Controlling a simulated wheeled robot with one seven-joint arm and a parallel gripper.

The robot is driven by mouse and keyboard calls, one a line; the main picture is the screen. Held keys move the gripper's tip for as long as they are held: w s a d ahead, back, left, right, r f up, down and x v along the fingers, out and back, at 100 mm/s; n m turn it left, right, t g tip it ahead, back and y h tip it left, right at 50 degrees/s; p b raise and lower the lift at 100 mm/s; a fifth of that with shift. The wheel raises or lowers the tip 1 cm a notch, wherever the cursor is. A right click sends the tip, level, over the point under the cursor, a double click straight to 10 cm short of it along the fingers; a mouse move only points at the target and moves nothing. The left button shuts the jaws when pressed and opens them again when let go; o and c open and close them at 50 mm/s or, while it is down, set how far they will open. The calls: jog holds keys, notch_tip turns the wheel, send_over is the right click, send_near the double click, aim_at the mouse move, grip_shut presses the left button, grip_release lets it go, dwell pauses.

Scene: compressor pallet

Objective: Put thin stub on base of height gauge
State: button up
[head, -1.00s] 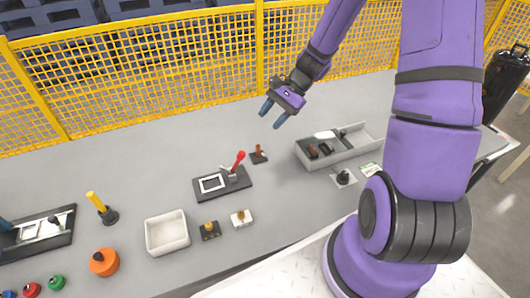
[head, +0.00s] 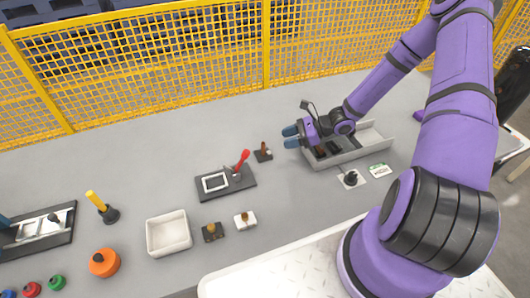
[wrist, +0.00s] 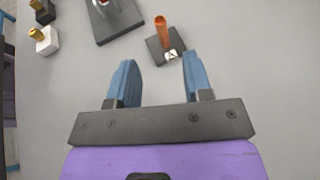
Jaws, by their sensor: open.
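A thin copper-brown upright post (head: 263,147) stands on a small dark square base (head: 264,157) with a pale patch. The post (wrist: 161,30) and its base (wrist: 155,52) also show in the wrist view, just beyond the fingertips and roughly between them. I cannot tell for sure whether this is the thin stub. My gripper (head: 290,137) is open and empty, its blue fingers pointing left toward the post; it also shows in the wrist view (wrist: 158,78). No part is plainly recognisable as the height gauge.
A grey tray (head: 375,147) with dark parts lies under my wrist. A black fixture (head: 208,194) with a red lever (head: 243,158) stands left of the post. A black knob (head: 351,178), white bin (head: 168,233) and yellow post (head: 96,199) stand elsewhere. A yellow fence closes the back.

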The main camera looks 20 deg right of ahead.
aim_at(263, 154)
jog(key=x, duration=0.9)
jog(key=shift+w+a+f, duration=0.15)
jog(key=shift+w+a, duration=0.05)
grip_shut()
